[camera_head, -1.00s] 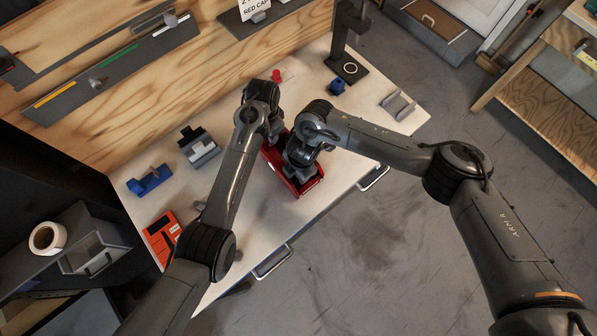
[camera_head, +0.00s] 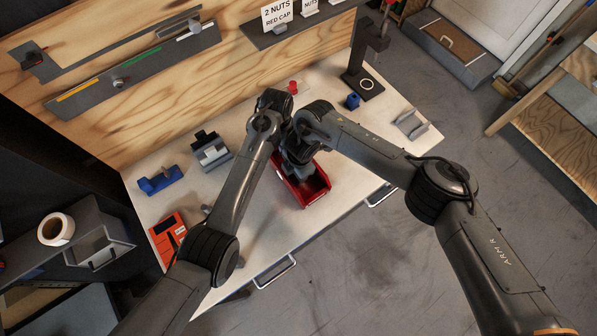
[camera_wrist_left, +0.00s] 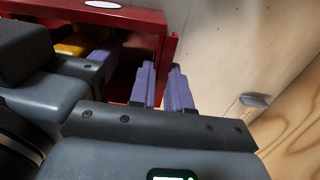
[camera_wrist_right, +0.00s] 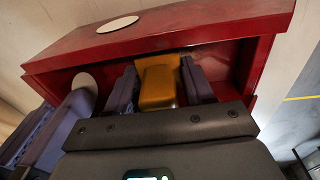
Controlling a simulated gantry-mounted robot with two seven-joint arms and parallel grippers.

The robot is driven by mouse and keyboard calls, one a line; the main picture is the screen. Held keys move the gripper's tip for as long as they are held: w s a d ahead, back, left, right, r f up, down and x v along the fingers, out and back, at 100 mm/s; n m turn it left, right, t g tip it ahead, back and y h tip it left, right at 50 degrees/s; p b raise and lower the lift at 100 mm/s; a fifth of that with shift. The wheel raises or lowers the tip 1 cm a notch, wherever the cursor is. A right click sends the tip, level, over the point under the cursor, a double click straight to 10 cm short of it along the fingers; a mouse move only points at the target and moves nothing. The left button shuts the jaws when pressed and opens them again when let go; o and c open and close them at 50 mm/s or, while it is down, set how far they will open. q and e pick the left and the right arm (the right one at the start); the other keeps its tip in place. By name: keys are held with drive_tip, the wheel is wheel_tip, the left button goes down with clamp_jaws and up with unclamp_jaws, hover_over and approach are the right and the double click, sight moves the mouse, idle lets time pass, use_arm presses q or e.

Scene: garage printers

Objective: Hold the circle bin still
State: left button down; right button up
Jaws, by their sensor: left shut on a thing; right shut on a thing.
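The circle bin (camera_head: 318,190) is a red open bin with a white oval label, on the pale workbench under my two arms. In the left wrist view, my left gripper (camera_wrist_left: 163,75) has its purple-grey fingers on either side of the bin's red wall (camera_wrist_left: 168,50), shut on it. In the right wrist view, my right gripper (camera_wrist_right: 160,75) reaches into the bin (camera_wrist_right: 200,28), shut on a yellow-orange piece (camera_wrist_right: 158,87). That piece also shows in the left wrist view (camera_wrist_left: 70,48). My arms hide part of the bin in the head view.
An orange device (camera_head: 168,238), a blue holder (camera_head: 160,180) and a grey-black unit (camera_head: 211,150) stand on the left of the bench. A black stand (camera_head: 364,82), a small blue part (camera_head: 352,101) and a grey bracket (camera_head: 411,124) are at the right. Bench (camera_head: 262,230) is clear in front.

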sight(305, 188)
drive_tip(key=shift+w+d+r, duration=0.1)
drive_tip(key=shift+w+d, duration=0.7)
drive_tip(key=shift+d, duration=0.1)
drive_tip(key=shift+c, duration=0.3)
drive_tip(key=shift+s+d, duration=0.2)
drive_tip(key=shift+d, duration=0.1)
drive_tip(key=shift+s+d, duration=0.35)
drive_tip(key=shift+s, duration=0.5)
drive_tip(key=shift+s+d, duration=0.4)
drive_tip(key=shift+s, duration=0.4)
drive_tip(key=shift+s+d, duration=0.35)
drive_tip(key=shift+s, duration=0.5)
drive_tip(key=shift+s+a, duration=0.4)
drive_tip(key=shift+a, duration=0.1)
drive_tip(key=shift+w+a, duration=0.1)
drive_tip(key=shift+a, duration=0.15)
drive_tip(key=shift+w+a+f, duration=0.15)
drive_tip(key=shift+w+a, duration=0.2)
drive_tip(key=shift+w, duration=0.25)
drive_tip(key=shift+w+a+f, duration=0.1)
drive_tip(key=shift+w+a, duration=0.25)
drive_tip(key=shift+w, duration=0.2)
